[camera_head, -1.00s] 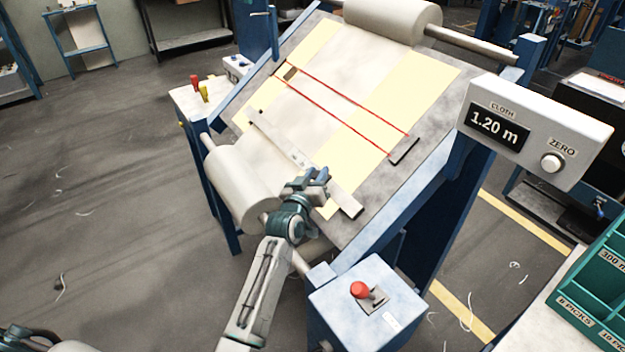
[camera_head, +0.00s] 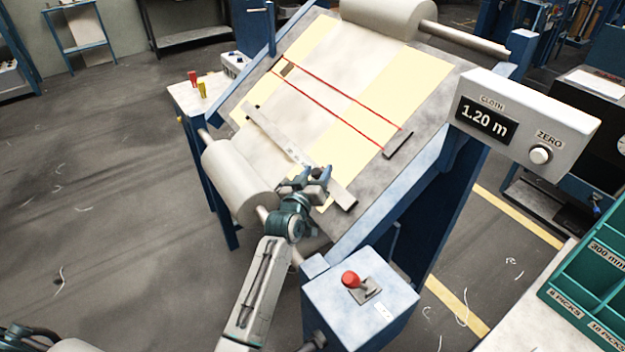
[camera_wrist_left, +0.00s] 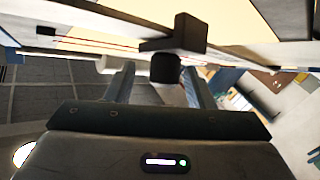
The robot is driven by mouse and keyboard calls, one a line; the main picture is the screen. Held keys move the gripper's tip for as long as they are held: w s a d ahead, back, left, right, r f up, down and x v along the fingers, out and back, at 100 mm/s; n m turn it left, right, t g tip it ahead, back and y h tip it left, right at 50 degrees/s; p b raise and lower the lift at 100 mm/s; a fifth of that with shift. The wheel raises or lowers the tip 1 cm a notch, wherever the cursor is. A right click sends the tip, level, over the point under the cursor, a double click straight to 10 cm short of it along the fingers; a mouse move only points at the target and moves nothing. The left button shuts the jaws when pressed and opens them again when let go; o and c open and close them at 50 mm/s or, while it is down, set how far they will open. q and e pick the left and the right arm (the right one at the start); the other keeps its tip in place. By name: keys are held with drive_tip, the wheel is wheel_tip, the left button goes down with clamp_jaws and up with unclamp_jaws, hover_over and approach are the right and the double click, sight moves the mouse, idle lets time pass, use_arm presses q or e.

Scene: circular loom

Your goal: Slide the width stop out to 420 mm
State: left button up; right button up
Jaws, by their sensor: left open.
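A long grey rail (camera_head: 270,131) lies across the near part of the sloping cloth bed, with a small pale label near its middle. My left gripper (camera_head: 309,178) is open at the rail's near edge, right of the label. In the left wrist view a dark block with a dark knob (camera_wrist_left: 165,68), seemingly the width stop, stands in front of the gripper. The knob appears between the open fingers (camera_wrist_left: 158,80); I cannot tell whether they touch it. In the head view the gripper hides this spot. No scale reading is legible. My right gripper is not seen.
Two red lines (camera_head: 335,87) cross the cloth to a dark bar (camera_head: 398,145). A cloth roll (camera_head: 238,178) lies left of my arm. A red-knobbed lever box (camera_head: 360,290) stands close on the right. A display (camera_head: 525,125) reads 1.20 m.

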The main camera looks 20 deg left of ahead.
use_arm(q)
drive_tip(key=shift+s+f, duration=0.15)
drive_tip(key=shift+s, duration=0.3)
drive_tip(key=s+b, duration=0.3)
drive_tip(key=s, duration=0.6)
drive_tip(key=shift+s+a, duration=0.35)
drive_tip(key=shift+a, duration=0.05)
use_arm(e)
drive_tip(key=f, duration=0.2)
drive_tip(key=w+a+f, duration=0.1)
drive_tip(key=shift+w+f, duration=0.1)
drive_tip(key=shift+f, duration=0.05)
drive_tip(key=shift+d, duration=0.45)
